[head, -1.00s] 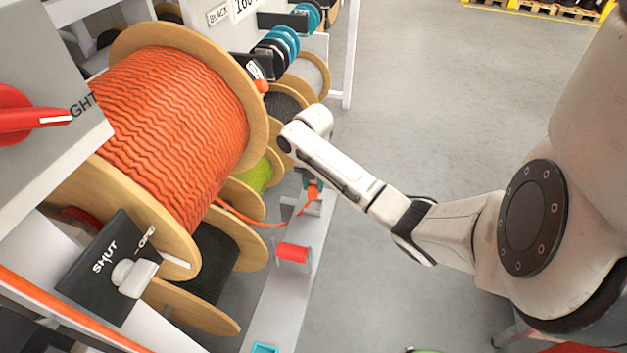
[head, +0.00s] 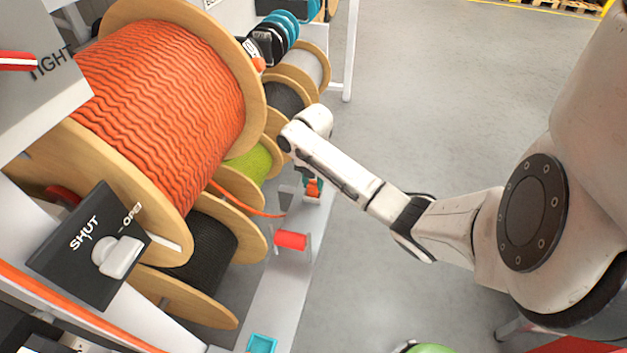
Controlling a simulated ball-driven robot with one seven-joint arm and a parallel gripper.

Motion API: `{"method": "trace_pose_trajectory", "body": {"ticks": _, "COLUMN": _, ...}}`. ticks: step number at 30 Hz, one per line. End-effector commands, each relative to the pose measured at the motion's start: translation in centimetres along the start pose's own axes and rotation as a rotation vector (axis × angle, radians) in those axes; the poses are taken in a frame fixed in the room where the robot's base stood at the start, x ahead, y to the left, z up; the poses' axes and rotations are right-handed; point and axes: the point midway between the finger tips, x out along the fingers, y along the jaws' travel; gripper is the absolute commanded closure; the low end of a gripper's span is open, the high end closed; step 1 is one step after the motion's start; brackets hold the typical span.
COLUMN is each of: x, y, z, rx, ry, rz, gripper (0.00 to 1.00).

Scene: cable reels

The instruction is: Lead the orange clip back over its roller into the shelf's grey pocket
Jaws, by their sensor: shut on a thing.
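The orange clip (head: 312,189) is small and partly hidden at the end of my arm, near the shelf's outer edge. My gripper (head: 311,183) points down beside the reels and is shut on it; the fingers are hard to make out. An orange cable (head: 245,206) runs from the big orange reel (head: 160,105) towards the clip. A red roller (head: 291,240) sits on the white shelf edge (head: 268,295), nearer me than the clip. A small grey part (head: 313,200) shows just under the clip; I cannot tell whether it is the pocket.
A lime reel (head: 250,163) and black reels stand close left of my gripper. A black box with a SHUT/OPEN knob (head: 117,257) is at lower left. A teal holder (head: 262,343) is on the near shelf edge. Grey floor (head: 430,90) is free to the right.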

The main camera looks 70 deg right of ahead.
Motion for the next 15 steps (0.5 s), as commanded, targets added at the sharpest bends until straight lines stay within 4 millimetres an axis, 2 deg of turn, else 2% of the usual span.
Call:
{"method": "trace_pose_trajectory", "body": {"ticks": 4, "x": -0.03, "y": 0.00, "z": 0.01, "rx": 0.000, "ry": 0.000, "rz": 0.000, "gripper": 0.98}}
{"method": "trace_pose_trajectory", "body": {"ticks": 5, "x": -0.03, "y": 0.00, "z": 0.01, "rx": 0.000, "ry": 0.000, "rz": 0.000, "gripper": 0.65}}
{"method": "trace_pose_trajectory", "body": {"ticks": 13, "x": -0.03, "y": 0.00, "z": 0.01, "rx": 0.000, "ry": 0.000, "rz": 0.000, "gripper": 0.39}}
{"method": "trace_pose_trajectory", "body": {"ticks": 15, "x": -0.03, "y": 0.00, "z": 0.01, "rx": 0.000, "ry": 0.000, "rz": 0.000, "gripper": 0.37}}
